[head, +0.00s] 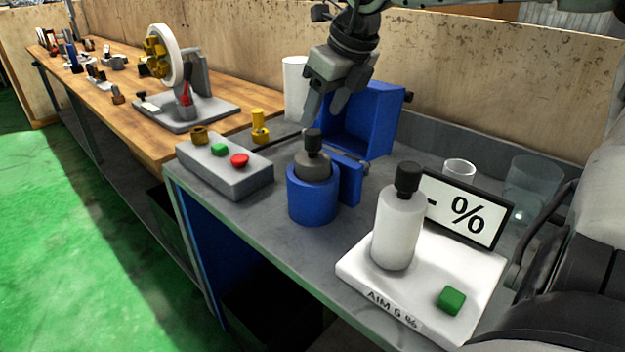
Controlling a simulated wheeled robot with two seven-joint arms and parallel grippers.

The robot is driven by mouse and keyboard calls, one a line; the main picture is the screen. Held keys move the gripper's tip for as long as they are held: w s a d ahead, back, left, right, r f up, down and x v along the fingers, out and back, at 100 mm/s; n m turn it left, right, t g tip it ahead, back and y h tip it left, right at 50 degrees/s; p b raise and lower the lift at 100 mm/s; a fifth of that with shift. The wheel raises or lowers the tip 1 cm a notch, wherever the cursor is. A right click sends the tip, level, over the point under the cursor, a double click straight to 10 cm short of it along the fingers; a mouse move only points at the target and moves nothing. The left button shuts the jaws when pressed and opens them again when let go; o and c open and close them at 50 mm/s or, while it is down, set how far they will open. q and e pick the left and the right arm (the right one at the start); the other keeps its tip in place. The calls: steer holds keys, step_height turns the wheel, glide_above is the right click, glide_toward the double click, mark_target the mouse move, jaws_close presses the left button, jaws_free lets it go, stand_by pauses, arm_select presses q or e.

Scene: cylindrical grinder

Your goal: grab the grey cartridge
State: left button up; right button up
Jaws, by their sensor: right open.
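The grey cartridge (313,166) has a black cap and stands upright in a round blue holder (312,205) on the grey bench; its lower part is hidden inside the holder. My right gripper (325,108) comes in from the top and hangs just above and slightly behind the black cap, fingers pointing down. It is open and holds nothing. I cannot tell its exact distance from the cap. My left gripper is not in view.
A white bottle (397,228) with a black cap stands on a white scale (430,290) at front right, beside a "%" display (466,208). A button box (224,165) lies left. A blue open box (372,118) stands behind. Clear cups (530,185) stand right.

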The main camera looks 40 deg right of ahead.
mark_target(314, 132)
steer(key=p+x, duration=0.1)
steer(key=x, duration=0.6)
steer(key=shift+w+d+f, duration=0.1)
steer(key=shift+w+f, duration=0.1)
steer(key=shift+w, duration=0.05)
steer(key=shift+r, duration=0.1)
jaws_close()
